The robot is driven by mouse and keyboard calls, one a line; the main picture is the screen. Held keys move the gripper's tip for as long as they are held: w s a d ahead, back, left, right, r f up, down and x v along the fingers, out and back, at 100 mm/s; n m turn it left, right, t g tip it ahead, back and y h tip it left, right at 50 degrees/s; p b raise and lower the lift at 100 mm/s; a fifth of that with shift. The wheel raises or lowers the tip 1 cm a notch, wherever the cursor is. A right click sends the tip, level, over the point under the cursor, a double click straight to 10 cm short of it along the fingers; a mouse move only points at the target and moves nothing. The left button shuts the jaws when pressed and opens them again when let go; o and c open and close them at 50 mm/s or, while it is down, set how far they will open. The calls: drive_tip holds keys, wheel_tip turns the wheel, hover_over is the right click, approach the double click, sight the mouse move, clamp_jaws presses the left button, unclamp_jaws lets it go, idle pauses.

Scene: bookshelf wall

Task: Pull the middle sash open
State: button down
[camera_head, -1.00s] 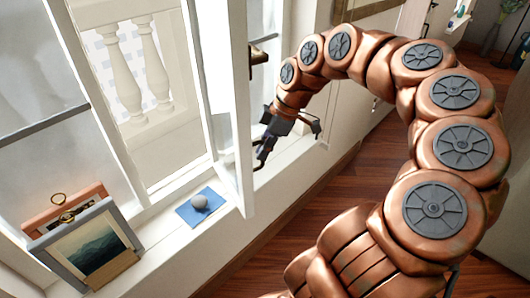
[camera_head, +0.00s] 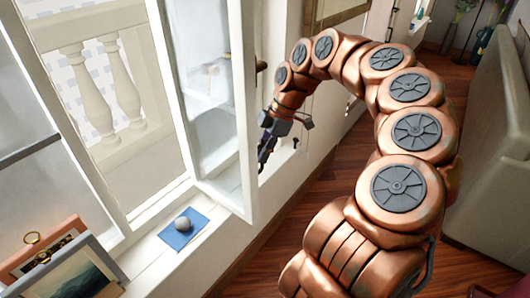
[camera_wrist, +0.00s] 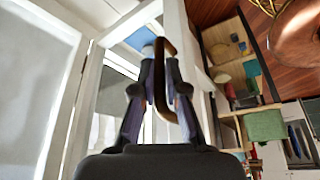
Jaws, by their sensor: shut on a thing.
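The middle sash (camera_head: 247,120) is a white-framed glass panel, swung inward from the window opening and standing ajar over the sill. My gripper (camera_head: 264,158) is at the far side of its free edge, its fingertips partly hidden by the sash frame in the head view. In the wrist view my gripper (camera_wrist: 160,68) is shut around a brown, bronze-like handle (camera_wrist: 159,95), which runs between the fingers. The handle's contact points are partly covered by the fingers.
A blue card (camera_head: 170,240) with a grey ball (camera_head: 183,223) lies on the white sill (camera_head: 145,262), left of the sash. Picture frames (camera_head: 75,280) stand at lower left. The wooden floor (camera_head: 310,200) is clear beside my arm. A pale panel (camera_head: 490,160) stands at right.

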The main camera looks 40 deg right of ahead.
drive_tip(key=shift+w+a+r, duration=0.15)
drive_tip(key=shift+w, duration=0.05)
drive_tip(key=c, duration=1.5)
unclamp_jaws()
drive_tip(key=shift+w, duration=0.1)
drive_tip(key=o, duration=0.3)
drive_tip(key=v, duration=1.2)
